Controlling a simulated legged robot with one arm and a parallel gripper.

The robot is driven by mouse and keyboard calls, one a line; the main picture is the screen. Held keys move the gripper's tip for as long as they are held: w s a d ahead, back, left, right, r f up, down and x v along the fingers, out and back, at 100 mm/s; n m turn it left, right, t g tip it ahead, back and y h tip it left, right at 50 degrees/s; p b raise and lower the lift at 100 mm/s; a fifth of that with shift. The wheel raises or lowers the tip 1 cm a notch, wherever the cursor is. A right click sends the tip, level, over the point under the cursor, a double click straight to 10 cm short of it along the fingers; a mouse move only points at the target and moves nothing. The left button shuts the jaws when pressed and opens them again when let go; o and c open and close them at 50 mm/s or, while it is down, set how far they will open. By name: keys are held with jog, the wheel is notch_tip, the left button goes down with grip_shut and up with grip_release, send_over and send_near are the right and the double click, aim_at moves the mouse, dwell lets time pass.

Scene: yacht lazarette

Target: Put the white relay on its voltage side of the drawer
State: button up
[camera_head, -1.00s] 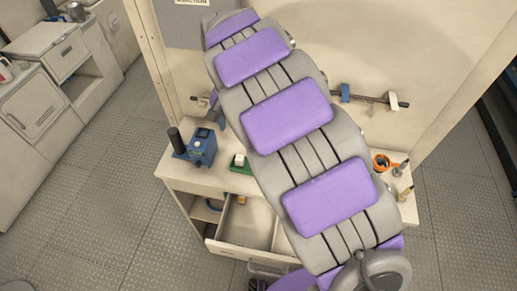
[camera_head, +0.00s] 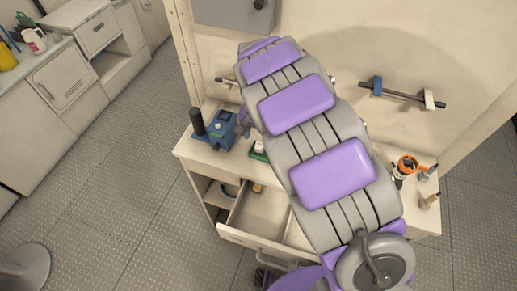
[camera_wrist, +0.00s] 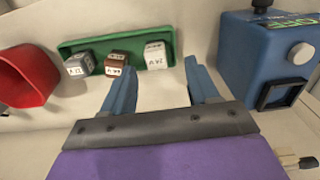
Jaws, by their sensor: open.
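The white relay (camera_wrist: 155,56) stands at the right end of a green tray (camera_wrist: 105,46) in the wrist view. Its printed label seems to read 24 V. A brown relay (camera_wrist: 116,64) and a grey relay (camera_wrist: 78,66) stand to its left in the tray. My gripper (camera_wrist: 160,83) is open and empty, its blue fingers short of the white relay and spread to either side of it in the picture. In the head view my arm hides most of the gripper. The drawer (camera_head: 262,238) is pulled open below the worktop; my arm hides its right part.
A blue device (camera_wrist: 262,55) stands right of the tray, close to the right finger. A red container (camera_wrist: 25,75) is at the left. An orange-and-black item (camera_head: 406,165) sits on the worktop's right end. A bar (camera_head: 400,95) is mounted on the wall.

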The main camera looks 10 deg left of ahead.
aim_at(260, 144)
jog(key=shift+d+f, duration=0.1)
jog(key=shift+f, duration=0.15)
notch_tip(260, 144, down, 5)
jog(key=shift+w+d+r+b, duration=0.1)
jog(key=shift+w+d+b, duration=0.05)
jog(key=shift+b, duration=0.75)
jog(key=shift+r, duration=0.1)
grip_shut()
